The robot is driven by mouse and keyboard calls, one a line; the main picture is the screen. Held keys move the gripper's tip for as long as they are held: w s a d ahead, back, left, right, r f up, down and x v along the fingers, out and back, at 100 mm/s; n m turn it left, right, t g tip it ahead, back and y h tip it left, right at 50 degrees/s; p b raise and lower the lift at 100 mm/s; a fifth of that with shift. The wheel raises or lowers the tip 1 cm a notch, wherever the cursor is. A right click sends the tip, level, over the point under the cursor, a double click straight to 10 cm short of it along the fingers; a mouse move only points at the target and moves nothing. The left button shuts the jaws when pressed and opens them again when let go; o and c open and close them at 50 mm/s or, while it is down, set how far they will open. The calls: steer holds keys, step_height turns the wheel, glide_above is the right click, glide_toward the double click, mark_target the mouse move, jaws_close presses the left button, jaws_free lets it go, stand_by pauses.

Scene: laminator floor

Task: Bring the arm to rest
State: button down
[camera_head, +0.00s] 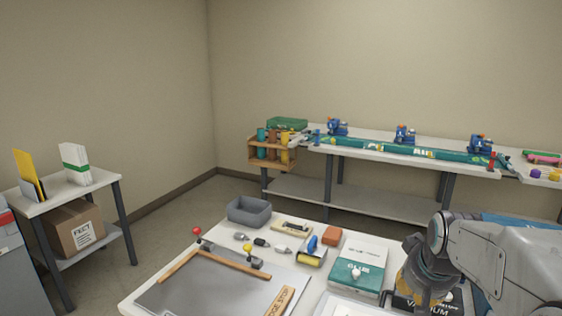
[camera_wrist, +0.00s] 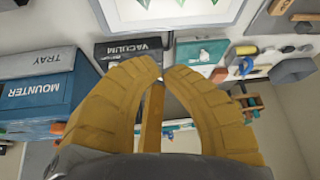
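My gripper (camera_head: 428,286) has thick yellow-brown fingers and hangs at the end of my grey arm, at the lower right of the head view. It is over the right part of the white front table (camera_head: 140,297), near a dark box marked VACUUM (camera_head: 402,304). In the wrist view my gripper (camera_wrist: 166,72) shows two curved fingers with a narrow gap between their tips. I see no object clearly held. A narrow brown strip shows between the fingers; I cannot tell what it is.
The front table holds a paper trimmer (camera_head: 215,285), a grey bin (camera_head: 249,211), a teal-and-white box (camera_head: 357,267) and small tools. A blue MOUNTER box (camera_wrist: 38,100) stands nearby. A long bench (camera_head: 350,143) lines the back wall; a side table (camera_head: 75,190) stands left. Floor between them is clear.

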steer(key=s+a+f+n, duration=0.1)
steer(key=s+a, duration=0.2)
steer(key=s, duration=0.4)
steer(key=s+a+f+g, duration=0.1)
steer(key=s+a, duration=0.2)
steer(key=s, duration=0.4)
steer(key=s+a+f+n+y, duration=0.1)
steer(key=s+a, duration=0.2)
steer(key=s, duration=0.5)
steer(key=shift+a+f+n+g, duration=0.25)
steer(key=shift+f+n+g, duration=0.05)
steer(key=shift+f+g, duration=0.1)
steer(key=shift+w, duration=0.1)
